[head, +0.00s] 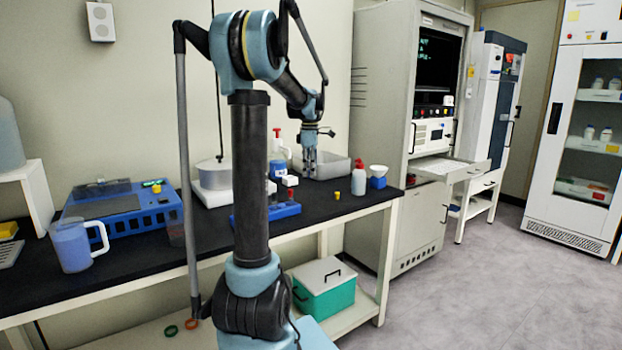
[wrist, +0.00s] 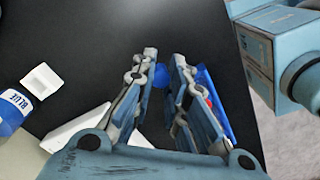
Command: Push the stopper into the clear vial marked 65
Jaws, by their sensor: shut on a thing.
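My gripper (head: 309,168) hangs down above the back part of the black bench, in front of a grey tub. A blue rack (head: 286,211) stands on the bench below and left of my gripper, partly behind my arm. Blue and red parts also show behind the right finger in the wrist view. I cannot read any 65, and cannot tell the clear vial or its stopper apart.
The grey tub (head: 334,168), a red-capped bottle (head: 358,183), a blue container with a white funnel (head: 378,180) and a small yellow item (head: 337,195) stand to the right. A blue device (head: 122,212) and jug (head: 72,245) stand left. The front right bench edge is clear.

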